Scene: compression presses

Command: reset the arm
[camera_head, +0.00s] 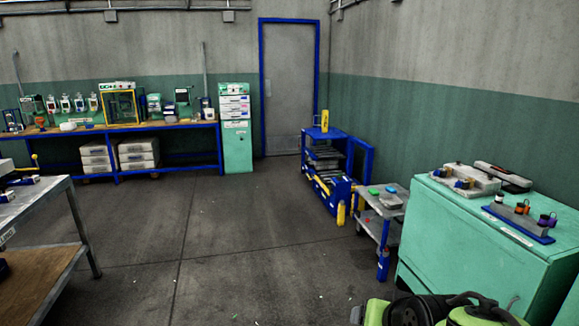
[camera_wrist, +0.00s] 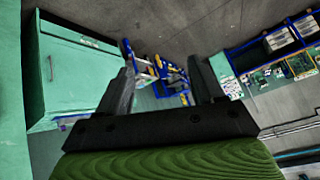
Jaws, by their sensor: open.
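My gripper (camera_wrist: 160,53) shows in the wrist view with its two dark fingers spread wide apart. Nothing is between them, and only the distant room shows through the gap. The wrist view is tilted. In the camera_head view, part of my green and black arm (camera_head: 440,311) shows at the bottom right, low in front of the green cabinet. My fingers cannot be made out in that view.
A green cabinet (camera_head: 475,240) with devices on top stands at the right. Beside it are a small cart (camera_head: 393,190) and a blue rack (camera_head: 322,134). A metal table (camera_head: 62,190) is at the left. A workbench (camera_head: 165,125) lines the back wall. The middle floor is clear.

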